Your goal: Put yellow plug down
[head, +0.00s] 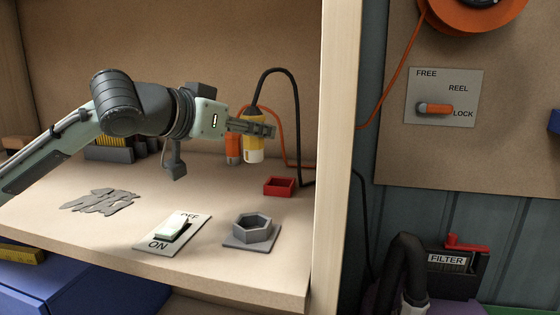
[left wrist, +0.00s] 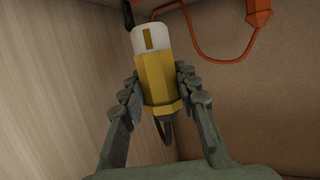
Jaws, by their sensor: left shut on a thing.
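My left gripper (head: 264,129) is shut on the yellow plug (head: 253,152), which hangs upright with its white end down and a black cable rising from its top. In the left wrist view the yellow plug (left wrist: 156,80) lies between the two fingers of the left gripper (left wrist: 158,90). The plug is held above the shelf, behind a red square holder (head: 279,187) and a grey hexagonal holder (head: 252,230). My right gripper is not in view.
An orange plug (head: 232,148) with an orange cord is just left of the yellow plug. An ON/OFF switch (head: 172,231) and flat grey pieces (head: 102,201) lie on the shelf (head: 95,235). A wooden upright (head: 337,140) bounds the shelf at right.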

